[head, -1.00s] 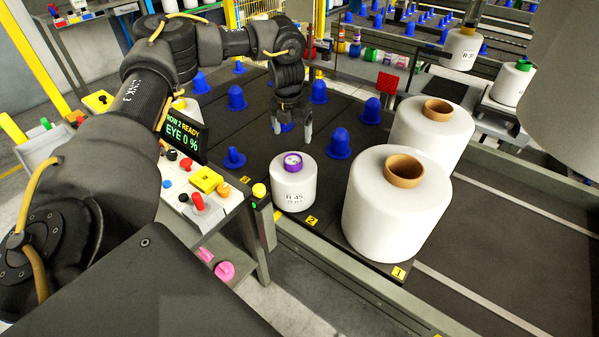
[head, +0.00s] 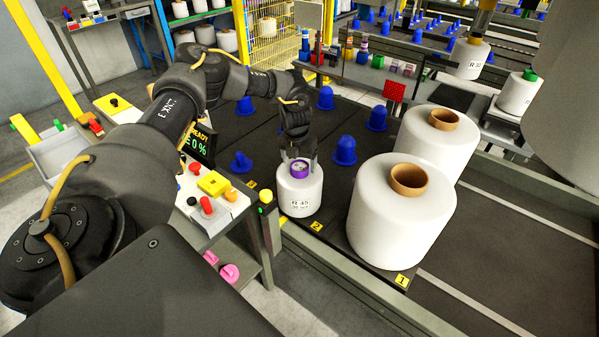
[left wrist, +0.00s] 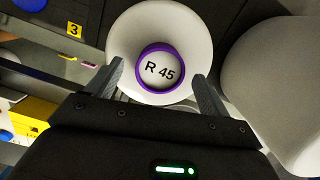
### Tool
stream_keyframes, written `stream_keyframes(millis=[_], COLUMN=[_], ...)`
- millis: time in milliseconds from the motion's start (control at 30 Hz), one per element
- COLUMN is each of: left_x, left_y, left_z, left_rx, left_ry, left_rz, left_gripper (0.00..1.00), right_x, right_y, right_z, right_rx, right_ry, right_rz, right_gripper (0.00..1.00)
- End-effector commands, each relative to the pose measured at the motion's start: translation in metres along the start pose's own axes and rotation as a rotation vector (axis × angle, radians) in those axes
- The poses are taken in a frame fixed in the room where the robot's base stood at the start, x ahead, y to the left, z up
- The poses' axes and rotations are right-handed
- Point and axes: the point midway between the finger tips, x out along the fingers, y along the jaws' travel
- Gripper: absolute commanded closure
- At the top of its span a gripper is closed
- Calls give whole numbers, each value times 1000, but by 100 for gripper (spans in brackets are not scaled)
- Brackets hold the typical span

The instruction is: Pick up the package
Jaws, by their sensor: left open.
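The package appears to be a small white yarn bobbin (head: 300,196) with a purple-rimmed core, marked R 45, standing upright on the dark table near its front edge. In the left wrist view the bobbin's top (left wrist: 130,30) and its purple ring (left wrist: 158,68) face the camera. My left gripper (head: 300,160) is right above the bobbin, pointing down. In the left wrist view its open fingers (left wrist: 158,80) stand on either side of the purple ring, with nothing held. I cannot tell whether they touch the bobbin. My right gripper is not in view.
Two large white bobbins with brown cores (head: 403,212) (head: 436,140) stand close on the right. Blue pegs (head: 343,150) stand behind and to the left on the dark table. A control panel with coloured buttons (head: 208,190) is just left of the small bobbin.

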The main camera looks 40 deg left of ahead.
Motion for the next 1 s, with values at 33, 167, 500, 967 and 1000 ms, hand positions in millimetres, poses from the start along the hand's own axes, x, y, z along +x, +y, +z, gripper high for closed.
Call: stream_keyframes(millis=[33, 167, 500, 967, 1000], left_x=[3, 6, 6, 6, 6], left_y=[0, 0, 0, 0, 0], left_z=[0, 0, 0, 0, 0], left_rx=[0, 1, 1, 0, 0], left_ry=[1, -1, 0, 0, 0], left_rz=[1, 0, 0, 0, 0], left_gripper=[19, 19, 45, 100, 100], right_x=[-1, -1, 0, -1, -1], right_y=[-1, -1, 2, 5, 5], right_z=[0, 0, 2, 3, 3], right_rx=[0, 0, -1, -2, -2], right_ry=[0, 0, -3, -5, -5], right_rz=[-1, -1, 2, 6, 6], right_gripper=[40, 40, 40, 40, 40])
